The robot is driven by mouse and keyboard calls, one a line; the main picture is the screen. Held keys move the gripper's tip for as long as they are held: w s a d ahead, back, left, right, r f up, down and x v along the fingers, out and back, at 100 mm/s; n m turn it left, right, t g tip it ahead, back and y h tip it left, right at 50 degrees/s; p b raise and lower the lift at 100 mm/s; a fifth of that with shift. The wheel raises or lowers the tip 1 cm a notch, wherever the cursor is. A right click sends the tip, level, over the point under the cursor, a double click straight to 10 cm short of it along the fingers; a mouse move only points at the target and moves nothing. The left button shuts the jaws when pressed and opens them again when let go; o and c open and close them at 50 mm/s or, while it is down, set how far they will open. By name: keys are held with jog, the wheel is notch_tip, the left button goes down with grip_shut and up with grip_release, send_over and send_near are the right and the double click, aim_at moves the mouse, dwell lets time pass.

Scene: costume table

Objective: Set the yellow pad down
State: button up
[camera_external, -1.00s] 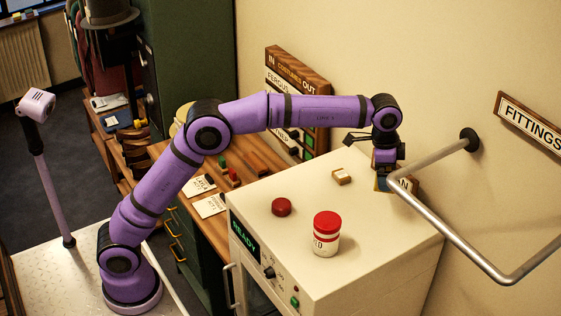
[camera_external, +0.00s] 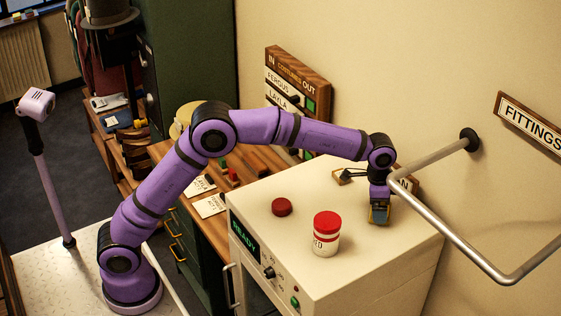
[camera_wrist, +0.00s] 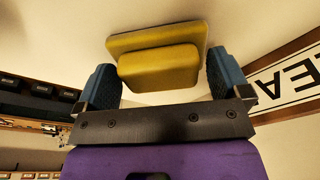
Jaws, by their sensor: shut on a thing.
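My gripper (camera_external: 379,216) points down over the right rear part of the white cabinet top. In the wrist view, the yellow pad (camera_wrist: 158,68), a block with a wider plate beyond it, sits between the two blue fingers of my gripper (camera_wrist: 160,80). My gripper is shut on it. In the external view the pad is mostly hidden by the fingers, low at the cabinet top (camera_external: 300,185). I cannot tell whether its underside touches the surface.
A white jar with a red lid (camera_external: 326,235) and a dark red round knob (camera_external: 281,207) stand to the left on the cabinet top. A small wooden block (camera_external: 341,179) is behind. A bent metal rail (camera_external: 440,225) passes close on the right.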

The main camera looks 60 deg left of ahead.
jog(key=shift+f, duration=0.1)
jog(key=o, duration=0.5)
jog(key=shift+o, duration=0.2)
notch_tip(320, 180, up, 11)
jog(key=s+a, duration=0.1)
jog(key=s+a+r+n+t, duration=0.1)
jog(key=s+a+r+n, duration=0.1)
jog(key=s+a+r, duration=0.65)
jog(key=s+a+f+n+t, duration=0.1)
jog(key=s+a+f+n, duration=0.1)
jog(key=s+a, duration=0.85)
jog(key=s+a+f+n+t, duration=0.1)
jog(key=s+a+n, duration=0.2)
jog(key=s+a, duration=0.75)
jog(key=s+f+n, duration=0.1)
jog(key=s+f, duration=0.3)
jog(key=s, duration=0.3)
jog(key=s+f+n+t+y, duration=0.1)
jog(key=s+f, duration=0.3)
jog(key=s, duration=0.4)
jog(key=shift+s+a+f, duration=0.25)
jog(key=shift+a+f, duration=0.05)
jog(key=shift+f, duration=0.05)
